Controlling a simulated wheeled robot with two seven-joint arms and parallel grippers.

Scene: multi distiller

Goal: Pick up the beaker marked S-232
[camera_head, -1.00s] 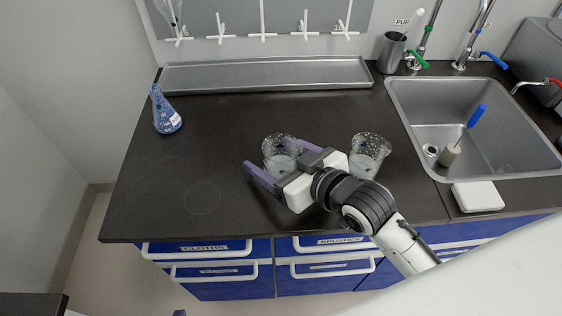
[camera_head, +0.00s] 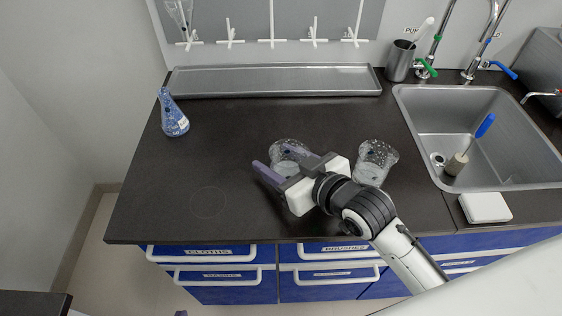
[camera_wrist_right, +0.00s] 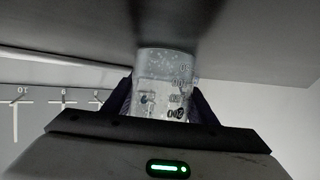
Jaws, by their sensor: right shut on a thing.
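A clear beaker (camera_head: 286,156) with a speckled upper part stands between the fingers of my right gripper (camera_head: 286,163), whose arm comes in from the lower right. The gripper is shut on it. In the right wrist view the beaker (camera_wrist_right: 163,88) sits between both dark fingers, with printed marks on its side. I cannot read S-232 on it. A second, similar beaker (camera_head: 375,162) stands on the counter just right of the gripper, apart from the held one; its label is not readable. I cannot tell whether the held beaker is clear of the counter. My left gripper is not in view.
A long metal tray (camera_head: 275,82) lies along the back. A sink (camera_head: 420,110) with a brush and a white block (camera_head: 485,207) are at the right. The counter's left half is mostly clear.

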